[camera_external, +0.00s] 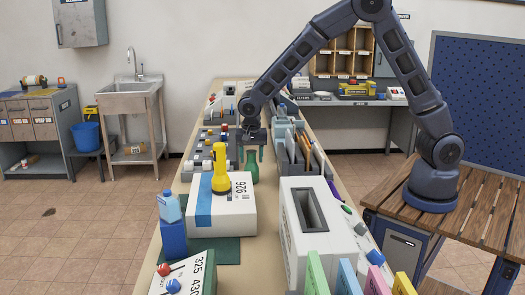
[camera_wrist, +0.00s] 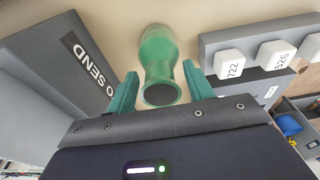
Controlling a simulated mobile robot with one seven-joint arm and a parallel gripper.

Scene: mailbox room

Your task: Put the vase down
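The green vase (camera_external: 252,173) stands upright on the long table in the external view, directly below my gripper (camera_external: 251,157). In the wrist view, the vase (camera_wrist: 158,55) shows its dark round mouth towards the camera, with its body further away. My gripper (camera_wrist: 160,72) has its two teal fingers on either side of the vase's neck. A narrow gap shows between each finger and the neck, so the gripper looks open. The vase's base appears to rest on the beige tabletop, though contact is hard to see.
A white parcel (camera_external: 236,214) with a yellow flashlight (camera_external: 220,170) stands in front. Grey file trays (camera_external: 297,150) are to the right, beside a slotted white box (camera_external: 322,240). In the wrist view, a "TO SEND" tray (camera_wrist: 60,60) is left and numbered white blocks (camera_wrist: 229,64) right.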

